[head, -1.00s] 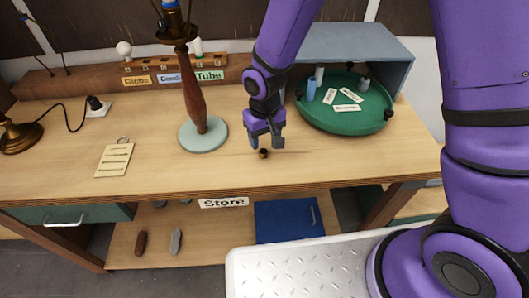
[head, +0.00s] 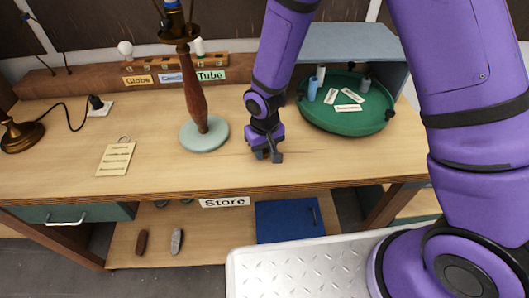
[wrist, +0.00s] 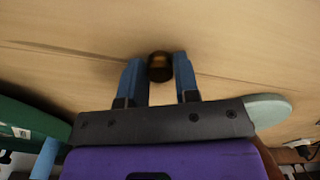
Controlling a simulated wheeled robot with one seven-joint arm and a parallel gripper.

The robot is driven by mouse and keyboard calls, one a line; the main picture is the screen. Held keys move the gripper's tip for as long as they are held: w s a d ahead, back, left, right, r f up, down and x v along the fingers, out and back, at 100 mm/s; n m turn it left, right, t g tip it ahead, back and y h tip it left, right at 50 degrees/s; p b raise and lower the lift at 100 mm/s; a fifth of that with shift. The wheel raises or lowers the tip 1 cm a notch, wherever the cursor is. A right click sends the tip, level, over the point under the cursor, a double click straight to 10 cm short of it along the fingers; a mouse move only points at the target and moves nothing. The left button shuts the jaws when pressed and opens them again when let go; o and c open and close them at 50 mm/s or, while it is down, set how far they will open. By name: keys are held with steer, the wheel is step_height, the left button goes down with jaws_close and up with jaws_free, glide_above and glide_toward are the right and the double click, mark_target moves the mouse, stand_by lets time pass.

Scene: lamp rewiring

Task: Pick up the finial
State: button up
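The finial (wrist: 160,67) is a small dark brass-brown knob on the wooden bench top. In the wrist view it sits between the two blue fingertips of my gripper (wrist: 159,70) and fills the gap, with a finger against each side. In the head view my gripper (head: 268,157) is down at the bench top, right of the lamp's base, and hides the finial. I see no clear gap between the finial and the bench.
The lamp (head: 196,100) stands on a pale round base to the left. A green round tray (head: 345,120) with small items is at the right. A note card (head: 115,159) lies at the left. The front middle of the bench is clear.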

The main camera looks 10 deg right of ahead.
steer(key=c, duration=0.4)
steer(key=shift+r, duration=0.15)
steer(key=shift+c, duration=0.2)
